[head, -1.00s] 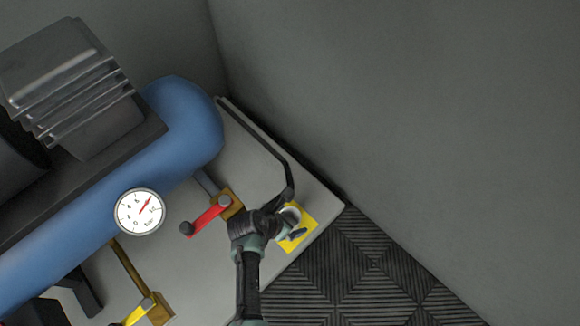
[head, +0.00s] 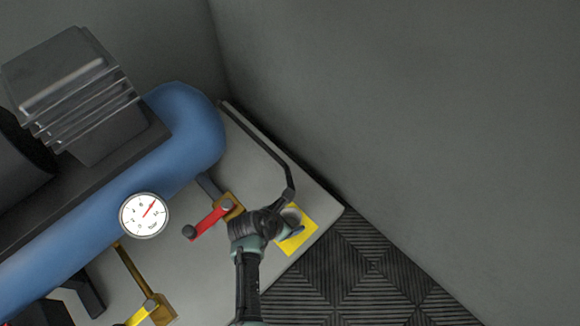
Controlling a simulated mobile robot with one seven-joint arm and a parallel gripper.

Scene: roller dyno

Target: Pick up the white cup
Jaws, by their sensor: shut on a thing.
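The white cup (head: 292,213) shows only in part, over the yellow square (head: 306,233) near the right corner of the grey platform. My gripper (head: 288,222) is at the cup and shut on it. My dark wrist hides the cup's left side and much of the fingers. I cannot tell whether the cup touches the yellow square or is held above it.
A red-handled valve (head: 209,221) is just left of my wrist. A blue tank (head: 185,125) with a round gauge (head: 144,215) fills the left. A yellow-handled valve (head: 150,308) is at lower left. Grey walls stand behind; ribbed floor (head: 365,270) lies to the right.

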